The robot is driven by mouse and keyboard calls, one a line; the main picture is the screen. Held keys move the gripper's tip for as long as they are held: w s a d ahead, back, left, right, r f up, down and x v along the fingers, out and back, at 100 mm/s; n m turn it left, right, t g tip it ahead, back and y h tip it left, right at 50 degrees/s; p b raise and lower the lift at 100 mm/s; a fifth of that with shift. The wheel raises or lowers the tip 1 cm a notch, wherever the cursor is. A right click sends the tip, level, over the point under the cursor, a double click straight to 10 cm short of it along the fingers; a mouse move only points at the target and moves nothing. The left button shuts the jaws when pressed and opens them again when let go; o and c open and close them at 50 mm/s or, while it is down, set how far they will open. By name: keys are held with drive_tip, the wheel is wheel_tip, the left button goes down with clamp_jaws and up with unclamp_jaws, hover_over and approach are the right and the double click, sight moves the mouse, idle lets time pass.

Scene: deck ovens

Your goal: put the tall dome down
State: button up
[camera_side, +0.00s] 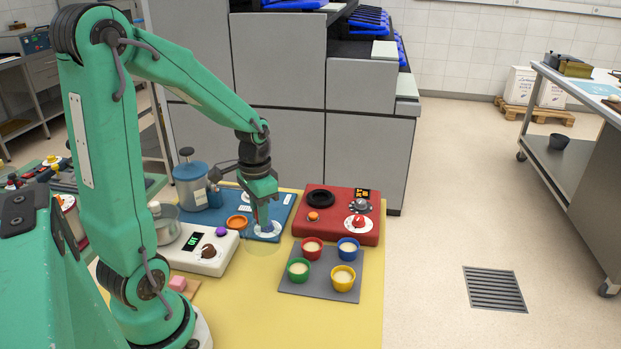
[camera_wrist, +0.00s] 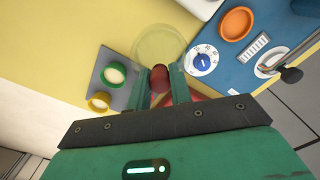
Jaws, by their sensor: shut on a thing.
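My gripper (camera_side: 264,213) points down over the yellow table, near the front right edge of the blue board (camera_side: 289,202). In the wrist view its two fingers (camera_wrist: 160,88) are shut on a dark red knob (camera_wrist: 159,77). The tall dome (camera_wrist: 158,40) is clear and shows beyond the knob, with the yellow surface visible through it. In the side view the dome (camera_side: 261,248) is only a faint outline below my gripper. I cannot tell whether its rim touches the table.
Right of the dome, the grey mat (camera_side: 318,290) carries several coloured cups, with the red unit (camera_side: 330,232) behind. The blue board holds an orange dish (camera_side: 237,222) and a blue canister (camera_side: 191,187). Bare yellow table (camera_side: 250,315) lies in front.

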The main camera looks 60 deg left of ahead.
drive_tip(key=shift+f, duration=2)
drive_tip(key=shift+f, duration=0.15)
drive_tip(key=o, duration=0.9)
wheel_tip(320, 180, up, 12)
drive_tip(key=shift+r, duration=0.2)
drive_tip(key=shift+d, duration=0.1)
